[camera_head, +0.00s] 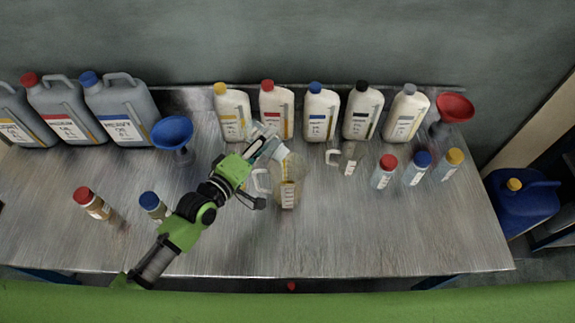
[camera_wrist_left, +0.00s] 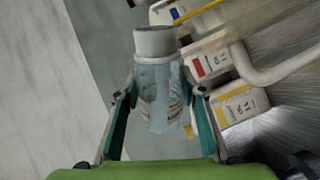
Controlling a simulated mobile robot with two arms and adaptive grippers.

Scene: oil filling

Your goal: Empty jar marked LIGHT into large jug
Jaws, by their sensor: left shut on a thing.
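My left gripper (camera_head: 262,147) is shut on a small clear jar (camera_wrist_left: 158,92). In the left wrist view the jar sits between the two fingers, its pale neck at the top; no coloured cap shows on it. Its label is turned partly away and I cannot read it. In the head view the jar (camera_head: 279,152) is at the upper edge of the large clear jug (camera_head: 290,170), overlapping its rim from above. I cannot tell whether they touch or whether liquid is flowing. The jug stands upright on the table with its handle to the left.
A smaller clear jug (camera_head: 348,158) stands to the right. Several white bottles (camera_head: 321,113) line the back, with a blue funnel (camera_head: 173,133) left and a red funnel (camera_head: 455,107) right. Capped jars (camera_head: 383,172) stand at the right. The front of the steel table (camera_head: 380,235) is clear.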

